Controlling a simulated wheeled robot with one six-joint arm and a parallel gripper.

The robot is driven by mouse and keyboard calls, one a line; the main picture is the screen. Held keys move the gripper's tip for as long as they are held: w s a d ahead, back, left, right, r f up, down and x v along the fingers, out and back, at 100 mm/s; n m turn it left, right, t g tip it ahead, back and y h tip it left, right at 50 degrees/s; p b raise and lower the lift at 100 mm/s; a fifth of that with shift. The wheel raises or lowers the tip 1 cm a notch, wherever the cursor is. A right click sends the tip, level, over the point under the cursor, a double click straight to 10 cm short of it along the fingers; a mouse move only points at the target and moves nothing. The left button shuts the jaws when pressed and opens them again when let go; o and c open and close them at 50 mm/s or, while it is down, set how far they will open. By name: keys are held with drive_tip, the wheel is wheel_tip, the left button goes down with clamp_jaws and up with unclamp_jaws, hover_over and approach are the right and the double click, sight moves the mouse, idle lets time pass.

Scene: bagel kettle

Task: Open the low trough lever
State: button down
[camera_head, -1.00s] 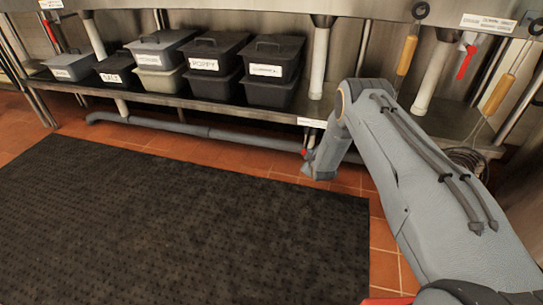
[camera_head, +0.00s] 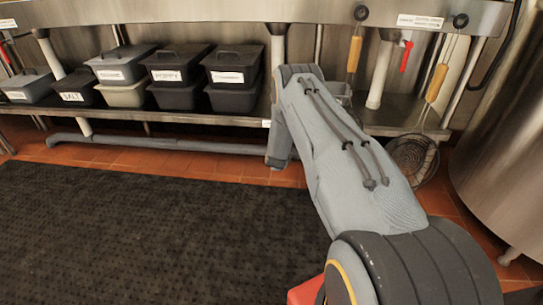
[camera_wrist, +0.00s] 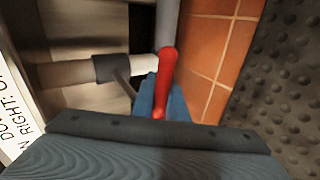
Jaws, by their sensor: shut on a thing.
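The low trough lever, a red handle (camera_wrist: 165,75), stands in the middle of the wrist view, its lower end between the blue fingers of my gripper (camera_wrist: 161,101). My gripper is shut on it. A grey pipe (camera_wrist: 168,22) runs up from behind the handle's far end. A dark collar on a pale pipe (camera_wrist: 112,68) sits to the left, with a thin dark rod leading toward the fingers. In the head view the low lever and my fingers are hidden behind my arm.
A low shelf (camera_head: 215,117) carries several lidded tubs (camera_head: 174,75). Another red lever (camera_head: 405,56) hangs under the counter, near wooden-handled skimmers (camera_head: 437,82). A steel kettle (camera_head: 510,150) stands at right. A dark mat (camera_head: 150,235) covers the open floor.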

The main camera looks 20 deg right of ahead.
drive_tip(key=c, duration=1.7)
unclamp_jaws()
drive_tip(key=shift+c, duration=0.2)
drive_tip(key=p+v, duration=0.3)
drive_tip(key=v, duration=0.4)
drive_tip(key=shift+s+a+r, duration=0.2)
drive_tip(key=shift+s, duration=0.1)
